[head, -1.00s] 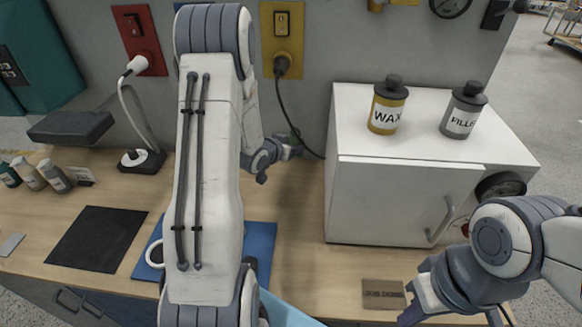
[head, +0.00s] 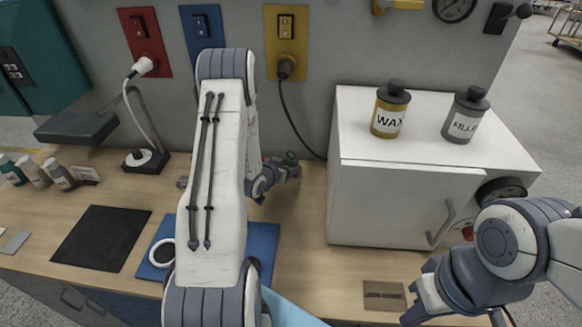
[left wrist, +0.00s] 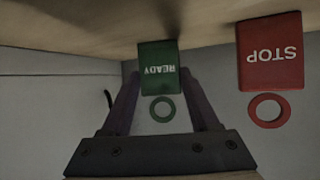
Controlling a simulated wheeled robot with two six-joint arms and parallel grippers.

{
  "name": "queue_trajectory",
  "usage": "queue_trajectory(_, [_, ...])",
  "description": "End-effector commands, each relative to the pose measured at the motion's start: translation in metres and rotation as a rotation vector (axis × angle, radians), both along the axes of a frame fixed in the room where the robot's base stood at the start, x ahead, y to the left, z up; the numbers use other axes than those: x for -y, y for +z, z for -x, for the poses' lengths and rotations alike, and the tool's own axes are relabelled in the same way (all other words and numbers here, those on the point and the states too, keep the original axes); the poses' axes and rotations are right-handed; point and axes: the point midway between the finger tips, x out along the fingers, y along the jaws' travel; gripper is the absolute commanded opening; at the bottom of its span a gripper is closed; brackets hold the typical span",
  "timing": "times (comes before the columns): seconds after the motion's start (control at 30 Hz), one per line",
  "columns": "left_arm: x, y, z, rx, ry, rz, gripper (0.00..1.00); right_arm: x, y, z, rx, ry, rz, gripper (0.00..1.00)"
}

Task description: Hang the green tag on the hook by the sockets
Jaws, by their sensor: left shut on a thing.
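The green tag (left wrist: 158,72) reads READY upside down in the left wrist view, with a green ring at its lower end. My left gripper (left wrist: 160,85) is shut on it, one finger at each side. In the head view this gripper (head: 290,169) is low over the back of the bench, with a bit of green at its tip. Socket plates in red (head: 145,42), blue (head: 203,38) and yellow (head: 286,42) are on the wall above. I cannot make out the hook. My right gripper (head: 414,307) is at the front right; its jaws are unclear.
A red STOP tag (left wrist: 270,55) with a ring is beside the green one. A white cabinet (head: 395,200) with two bottles stands right of my left gripper. A black cord (head: 290,118) hangs from the yellow plate. A blue mat (head: 262,250) lies partly under my left arm.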

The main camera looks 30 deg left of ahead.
Motion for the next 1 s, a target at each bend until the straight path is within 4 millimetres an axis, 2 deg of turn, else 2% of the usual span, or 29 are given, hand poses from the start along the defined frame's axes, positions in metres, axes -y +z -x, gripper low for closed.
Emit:
queue_trajectory(0.03, [0.0,-0.004,0.0,0.0,0.0,0.0,0.05,0.0,-0.004,0.0,0.0,0.0,0.0,0.0])
queue_trajectory(0.07, [0.0,-0.002,0.0,0.0,-0.001,0.0,0.69,0.0,-0.003,0.0,0.0,0.0,0.0,0.0])
queue_trajectory(0.1, [0.0,-0.002,0.0,0.0,-0.001,0.0,0.84,0.0,-0.002,0.0,0.0,0.0,0.0,0.0])
queue_trajectory(0.13, [0.001,-0.002,0.0,-0.001,-0.001,0.001,0.91,0.0,-0.002,0.0,0.0,0.0,0.0,0.0])
queue_trajectory(0.57, [0.001,0.003,0.003,-0.001,0.0,0.0,0.91,0.0,0.0,0.0,0.0,0.0,0.0,0.0])
queue_trajectory(0.67, [0.001,0.009,0.016,0.0,0.0,0.0,0.91,0.0,-0.007,0.0,0.0,0.0,0.0,0.0])
queue_trajectory(1.0, [0.005,0.046,0.084,0.002,0.003,-0.001,0.91,0.0,-0.027,0.0,0.0,0.001,0.0,0.0])
